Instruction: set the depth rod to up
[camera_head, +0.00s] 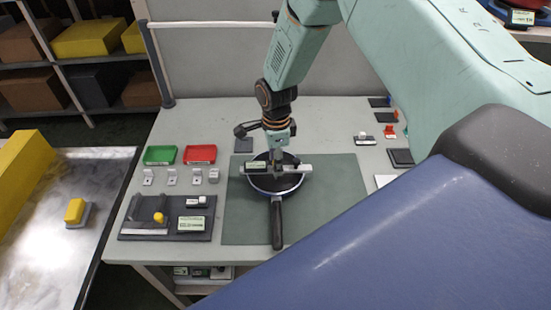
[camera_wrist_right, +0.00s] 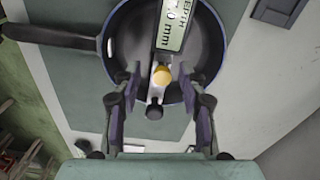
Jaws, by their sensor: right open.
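A black frying pan (camera_head: 277,232) lies on the green mat (camera_head: 330,215), handle toward the front. A pale bar gauge (camera_head: 300,170) with a display lies across the pan's rim. In the right wrist view, the display (camera_wrist_right: 180,22) reads a depth label and a value ending in "0 mm". Beside it are a yellow knob (camera_wrist_right: 162,76) and a dark round knob (camera_wrist_right: 154,109); I cannot tell which belongs to the depth rod. My right gripper (camera_wrist_right: 160,86) is open above the gauge, one finger on each side of the yellow knob. The head view hides its fingertips.
A dark fixture board (camera_head: 135,228) with a yellow knob and display lies left of the mat. Green (camera_head: 160,155) and red (camera_head: 199,154) trays stand behind it. Small blocks and dark pads line the table's right side. A conveyor (camera_head: 50,260) runs at the left.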

